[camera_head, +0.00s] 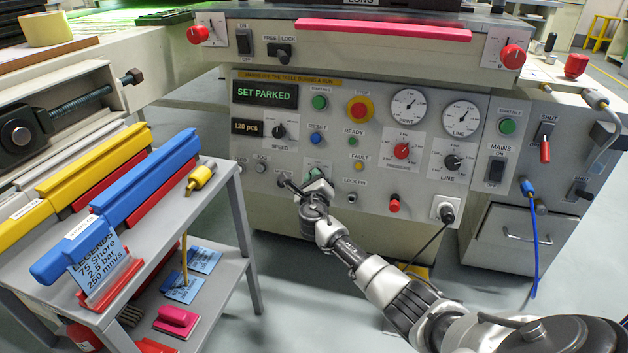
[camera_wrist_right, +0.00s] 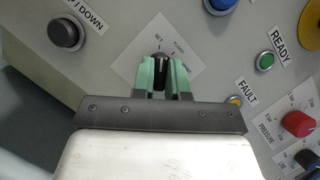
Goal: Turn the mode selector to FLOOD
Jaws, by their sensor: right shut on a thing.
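The mode selector (camera_wrist_right: 160,60) is a small black knob on a white label plate (camera_wrist_right: 136,62) on the grey control panel. The plate carries small words around the knob; one looks like SET, and another to its right looks like FLOOD. My right gripper (camera_wrist_right: 163,76) is shut on the knob, with a green fingertip on either side. It also shows in the head view, at the panel's lower middle (camera_head: 315,178), where it covers most of the selector. My left gripper is not in view.
A blue RESET button (camera_head: 316,139), a green READY button (camera_head: 353,142) and a yellow FAULT lamp (camera_head: 359,166) sit close by. A red pressure knob (camera_head: 402,151) is to the right. A grey cart (camera_head: 225,215) with blue and yellow bars stands at left.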

